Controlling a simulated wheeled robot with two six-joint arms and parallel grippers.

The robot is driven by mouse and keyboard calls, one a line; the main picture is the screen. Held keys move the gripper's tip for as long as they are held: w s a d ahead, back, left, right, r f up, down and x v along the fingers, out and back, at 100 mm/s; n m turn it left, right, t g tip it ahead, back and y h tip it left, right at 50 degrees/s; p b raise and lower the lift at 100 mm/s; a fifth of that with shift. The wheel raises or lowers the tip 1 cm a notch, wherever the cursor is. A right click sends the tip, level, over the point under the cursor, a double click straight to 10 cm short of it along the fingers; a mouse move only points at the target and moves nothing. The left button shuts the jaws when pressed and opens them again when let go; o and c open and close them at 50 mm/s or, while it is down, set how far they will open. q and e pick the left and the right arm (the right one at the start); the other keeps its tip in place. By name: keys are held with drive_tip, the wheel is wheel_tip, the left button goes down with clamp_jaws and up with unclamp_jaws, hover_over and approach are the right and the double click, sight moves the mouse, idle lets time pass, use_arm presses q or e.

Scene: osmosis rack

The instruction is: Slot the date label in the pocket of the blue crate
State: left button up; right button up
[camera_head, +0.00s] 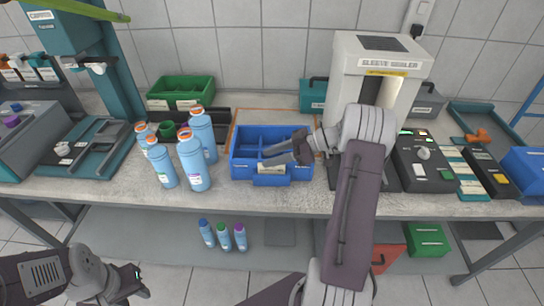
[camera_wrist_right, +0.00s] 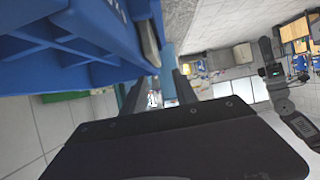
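The blue crate (camera_head: 236,165) stands on the bench, with inner dividers and a pocket (camera_head: 271,180) on its front wall. A small pale strip (camera_head: 270,170), which looks like the date label, shows at the pocket's top; how deep it sits is unclear. My right gripper (camera_head: 270,155) is over the crate's front part, above the strip. In the right wrist view, its fingers (camera_wrist_right: 160,92) stand apart with background between them, close to the blue crate wall (camera_wrist_right: 75,45). A pale edge (camera_wrist_right: 149,42) shows beside that wall. My left gripper (camera_head: 138,282) is low at the left, away from the bench; its fingers are unclear.
Several blue bottles (camera_head: 194,165) stand left of the crate. A green crate (camera_head: 181,90) is behind them. The sleeve sealer (camera_head: 345,75) stands behind right, with black devices (camera_head: 422,160) beside it. Small bottles (camera_head: 223,236) stand on the lower shelf.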

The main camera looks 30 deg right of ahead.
drive_tip(key=v, duration=0.9)
drive_tip(key=shift+b, duration=0.4)
